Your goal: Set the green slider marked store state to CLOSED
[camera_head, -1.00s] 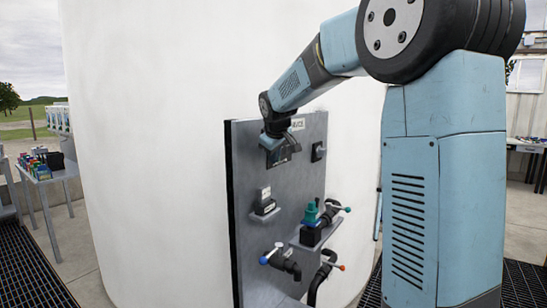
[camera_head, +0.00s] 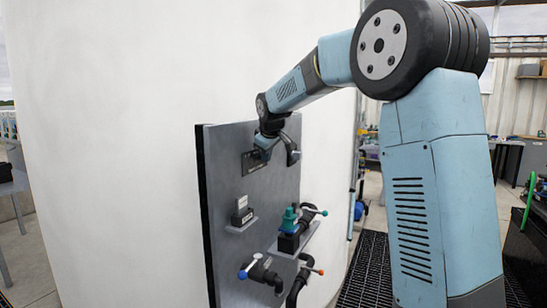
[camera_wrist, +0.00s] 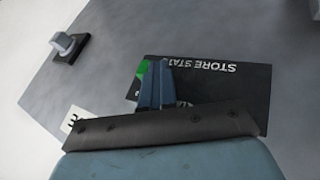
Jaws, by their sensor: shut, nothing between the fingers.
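The black STORE STATE plate (camera_wrist: 225,92) lies in the middle of the wrist view, its lettering upside down. A green patch (camera_wrist: 142,68), likely the slider, shows at the plate's left end, mostly hidden behind my fingers. My gripper (camera_wrist: 158,72) is shut and empty, its fingertips over the plate beside the green patch. I cannot tell whether they touch it. In the head view the plate (camera_head: 249,164) is at the upper part of the grey panel, partly covered by my gripper (camera_head: 263,153). The slider's position and the CLOSED mark are hidden.
The grey panel (camera_head: 225,185) stands against a large white tank (camera_head: 110,150). A knob on a black base (camera_wrist: 66,46) is near the plate. Below are a small labelled shelf block (camera_head: 242,212), a green-topped fitting (camera_head: 290,220) and pipe valves with blue (camera_head: 243,275) and red handles.

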